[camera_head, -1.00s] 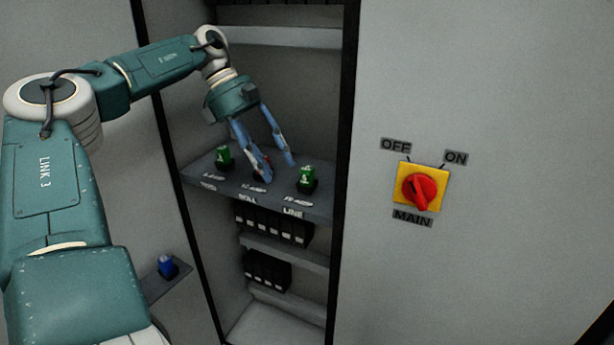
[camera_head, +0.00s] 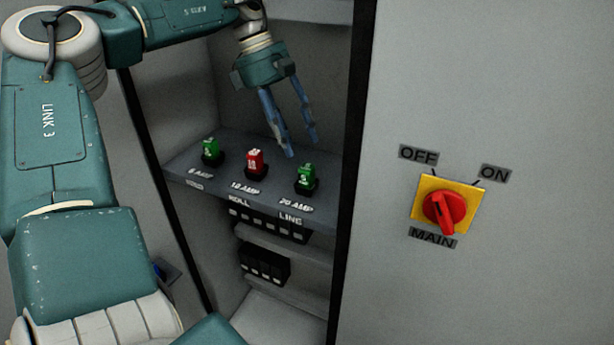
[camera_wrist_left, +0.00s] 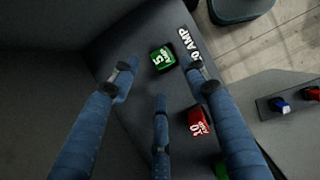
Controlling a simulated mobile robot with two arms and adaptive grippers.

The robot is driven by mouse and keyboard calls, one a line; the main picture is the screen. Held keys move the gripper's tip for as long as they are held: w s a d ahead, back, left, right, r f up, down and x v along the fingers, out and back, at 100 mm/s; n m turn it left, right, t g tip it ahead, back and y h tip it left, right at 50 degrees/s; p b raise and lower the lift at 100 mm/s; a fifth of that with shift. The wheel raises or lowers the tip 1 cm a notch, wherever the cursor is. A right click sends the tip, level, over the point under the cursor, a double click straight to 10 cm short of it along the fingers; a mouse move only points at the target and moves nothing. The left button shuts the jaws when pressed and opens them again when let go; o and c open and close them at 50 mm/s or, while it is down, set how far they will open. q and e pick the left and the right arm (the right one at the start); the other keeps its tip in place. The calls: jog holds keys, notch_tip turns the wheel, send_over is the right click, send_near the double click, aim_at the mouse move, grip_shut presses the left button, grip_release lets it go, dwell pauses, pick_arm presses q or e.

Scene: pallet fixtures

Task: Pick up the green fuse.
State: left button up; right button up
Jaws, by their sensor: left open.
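Two green fuses stand upright on the cabinet shelf. The right one (camera_head: 306,177) is behind the label "20 AMP"; in the left wrist view its top (camera_wrist_left: 162,57) reads "5 AMP". The left one (camera_head: 211,148) is behind the left label and shows only as a green edge (camera_wrist_left: 221,170) in the left wrist view. A red fuse (camera_head: 255,162), marked 10 (camera_wrist_left: 198,122), stands between them. My left gripper (camera_head: 301,147) is open and empty, above and just behind the right green fuse. In the left wrist view its fingers (camera_wrist_left: 160,84) are spread near that fuse. My right gripper is out of view.
The cabinet's dark right frame (camera_head: 352,180) is close to my left gripper. Black blocks (camera_head: 264,262) sit below the shelf. A red and yellow MAIN switch (camera_head: 444,210) is on the right panel. A blue fuse (camera_wrist_left: 280,105) and a red one (camera_wrist_left: 312,93) lie on a side ledge.

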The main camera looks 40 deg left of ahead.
aim_at(303, 166)
pick_arm(q)
jog(key=shift+d+f+p, duration=0.15)
jog(key=shift+f+p, duration=0.2)
jog(key=shift+f, duration=0.35)
jog(key=x, duration=0.1)
jog(key=p+x, duration=0.1)
jog(key=x, duration=0.1)
jog(key=shift+s+d+f, duration=0.15)
jog(key=shift+s+f, duration=0.05)
jog(key=shift+s, duration=0.1)
jog(key=shift+f, duration=0.3)
jog(key=shift+w+f, duration=0.1)
jog(key=shift+w, duration=0.05)
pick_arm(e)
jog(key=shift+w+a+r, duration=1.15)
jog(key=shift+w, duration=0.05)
pick_arm(q)
jog(key=shift+c, duration=0.8)
jog(key=shift+d, duration=0.1)
jog(key=c, duration=0.8)
grip_shut()
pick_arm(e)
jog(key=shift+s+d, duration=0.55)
